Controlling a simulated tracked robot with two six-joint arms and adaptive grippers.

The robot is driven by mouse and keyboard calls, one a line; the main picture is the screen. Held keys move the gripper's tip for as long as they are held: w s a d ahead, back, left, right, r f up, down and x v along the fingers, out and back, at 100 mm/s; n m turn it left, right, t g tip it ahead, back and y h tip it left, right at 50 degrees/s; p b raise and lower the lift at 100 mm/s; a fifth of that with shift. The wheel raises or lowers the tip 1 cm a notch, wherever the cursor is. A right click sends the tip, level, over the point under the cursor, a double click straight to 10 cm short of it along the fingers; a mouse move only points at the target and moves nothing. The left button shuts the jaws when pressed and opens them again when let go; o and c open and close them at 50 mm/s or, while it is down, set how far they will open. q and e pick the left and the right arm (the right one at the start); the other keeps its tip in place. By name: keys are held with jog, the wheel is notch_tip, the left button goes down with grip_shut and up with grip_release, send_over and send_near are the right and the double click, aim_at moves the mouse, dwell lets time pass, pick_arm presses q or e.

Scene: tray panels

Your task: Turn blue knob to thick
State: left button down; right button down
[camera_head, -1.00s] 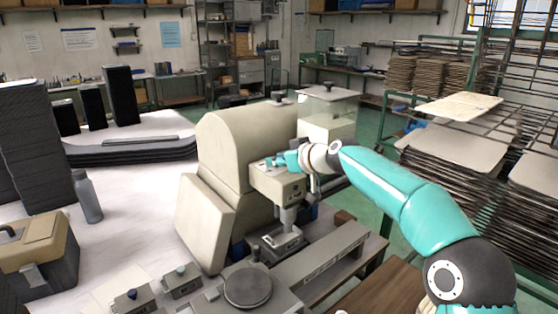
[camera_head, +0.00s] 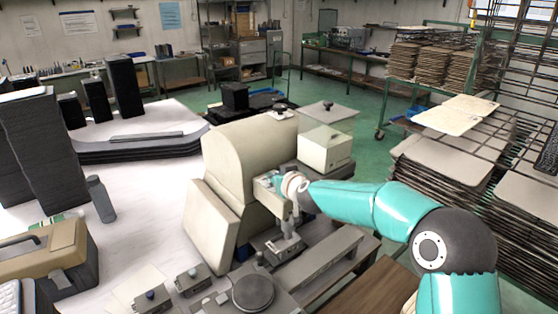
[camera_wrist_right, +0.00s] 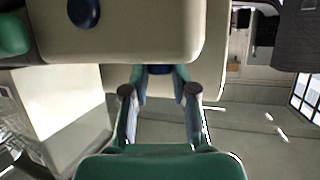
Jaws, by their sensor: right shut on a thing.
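A cream machine (camera_head: 240,155) with a rounded top stands at the middle of the head view. My right gripper (camera_head: 276,181) is at the upper front of its small head box, and arm parts cover much of that box. In the right wrist view the two fingers (camera_wrist_right: 160,82) come together on a dark blue knob (camera_wrist_right: 158,69), only partly visible between the tips. Another dark blue round knob (camera_wrist_right: 83,12) shows on the cream panel at the upper left. No thick marking is readable. My left gripper does not show.
Small boxes with knobs (camera_head: 151,299) and a round grey plate (camera_head: 253,291) lie in front of the machine. A grey bottle (camera_head: 101,199) and a tan toolbox (camera_head: 50,258) stand at left. Racks of stacked trays (camera_head: 450,190) stand at right.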

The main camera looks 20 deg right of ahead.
jog(key=shift+a+r+m+h, duration=0.2)
jog(key=shift+a+m+h, duration=0.1)
jog(key=shift+h, duration=0.2)
jog(key=shift+a+m+h+p, duration=0.15)
jog(key=shift+m+h+p, duration=0.65)
jog(key=shift+h+p, duration=0.15)
jog(key=shift+a+f+m+h, duration=0.1)
jog(key=shift+f+m+h, duration=0.05)
jog(key=shift+m+h, duration=0.4)
jog(key=m+g+h, duration=0.1)
jog(key=h, duration=0.1)
jog(key=m+g+h, duration=0.1)
jog(key=m+h, duration=0.1)
jog(key=shift+w+a+f+m, duration=0.15)
jog(key=shift+w+a+m, duration=0.1)
jog(key=shift+a, duration=0.1)
jog(key=shift+w+a+m+g+h, duration=0.1)
jog(key=shift+m+g+h, duration=0.7)
jog(key=shift+m+h, duration=0.15)
jog(key=shift+w+a+m+g+h, duration=0.1)
jog(key=shift+m+g+h, duration=0.75)
jog(key=shift+m, duration=0.2)
jog(key=shift+m+g, duration=0.4)
jog(key=shift+g, duration=0.05)
